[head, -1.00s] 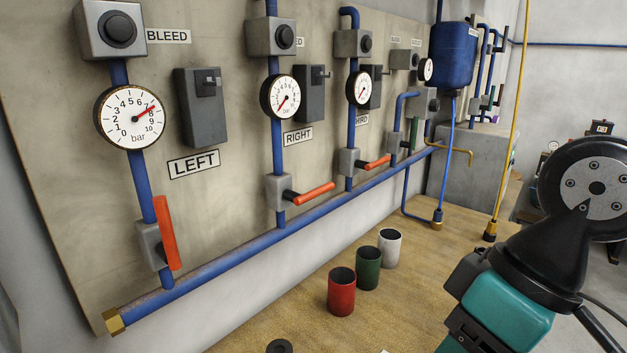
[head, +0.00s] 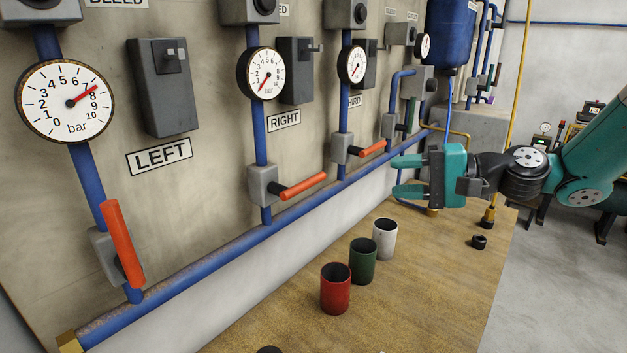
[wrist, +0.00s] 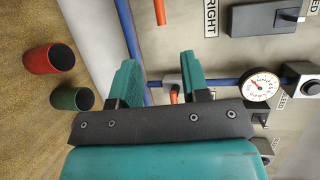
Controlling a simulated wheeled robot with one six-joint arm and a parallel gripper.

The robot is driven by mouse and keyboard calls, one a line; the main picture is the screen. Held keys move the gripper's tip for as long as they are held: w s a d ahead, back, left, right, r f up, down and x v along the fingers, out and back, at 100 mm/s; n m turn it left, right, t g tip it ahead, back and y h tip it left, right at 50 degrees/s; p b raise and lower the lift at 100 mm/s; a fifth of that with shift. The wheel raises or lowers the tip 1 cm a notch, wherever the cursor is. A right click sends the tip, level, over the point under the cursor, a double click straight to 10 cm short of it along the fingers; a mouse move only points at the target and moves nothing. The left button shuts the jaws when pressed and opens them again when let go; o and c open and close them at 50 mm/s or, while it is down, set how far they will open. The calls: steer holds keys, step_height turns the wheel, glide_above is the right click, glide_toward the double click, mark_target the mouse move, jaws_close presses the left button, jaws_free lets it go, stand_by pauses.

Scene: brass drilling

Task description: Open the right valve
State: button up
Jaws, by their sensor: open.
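The right valve is a grey block (head: 263,186) on the blue pipe below the RIGHT label (head: 284,120). Its red-orange lever (head: 303,186) sticks out to the right, across the pipe. The gauge above (head: 261,74) has its needle near the low end. My gripper (head: 396,176) is open and empty, pointing left, to the right of this lever and apart from it in the head view. In the wrist view, my open fingers (wrist: 158,64) face the panel. The right lever (wrist: 159,12) shows at the top edge, beyond the fingertips; its block is out of frame.
The left valve's lever (head: 123,243) lies along its pipe. The third valve's lever (head: 372,148) sticks out nearer my gripper. Red (head: 335,288), green (head: 362,260) and white (head: 385,238) cups stand on the bench. A blue horizontal pipe (head: 216,255) runs below the valves.

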mark_target(317, 181)
steer(key=p+x, duration=0.5)
steer(key=x, duration=1.1)
steer(key=shift+a, duration=0.15)
steer(key=shift+s, duration=0.1)
jaws_close()
